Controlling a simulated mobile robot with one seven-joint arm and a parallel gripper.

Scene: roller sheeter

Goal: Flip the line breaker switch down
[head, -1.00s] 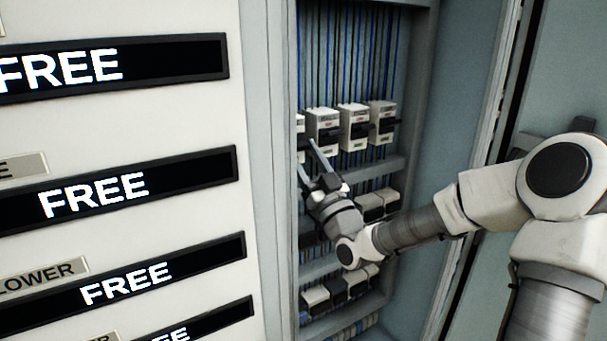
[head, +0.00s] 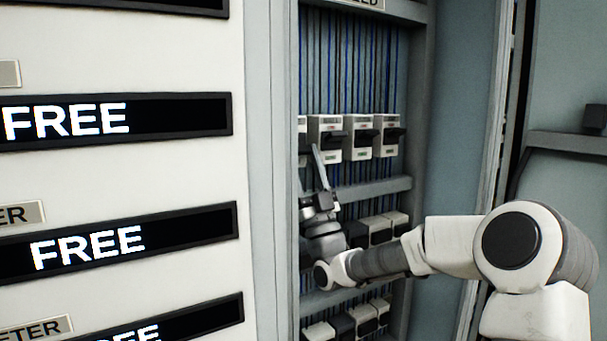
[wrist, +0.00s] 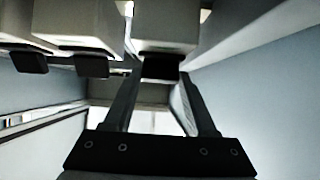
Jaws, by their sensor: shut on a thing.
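A row of white breaker switches with black levers (head: 362,139) sits inside the cabinet; their labels are too small to read. My gripper (head: 317,165) reaches up at the left end of the row. There the leftmost white switch (head: 302,127) is partly hidden by the cabinet edge. In the wrist view my gripper's fingers (wrist: 160,98) stand either side of one black lever (wrist: 160,67), shut on it, under the white switch body (wrist: 165,25) at the end of the row. Which label this switch carries cannot be read.
Other black levers (wrist: 92,66) hang close beside the held one. A cabinet wall (wrist: 255,80) is on the other side. Lower rows of switches (head: 378,229) sit below my gripper. A panel with FREE displays (head: 118,245) stands at the left.

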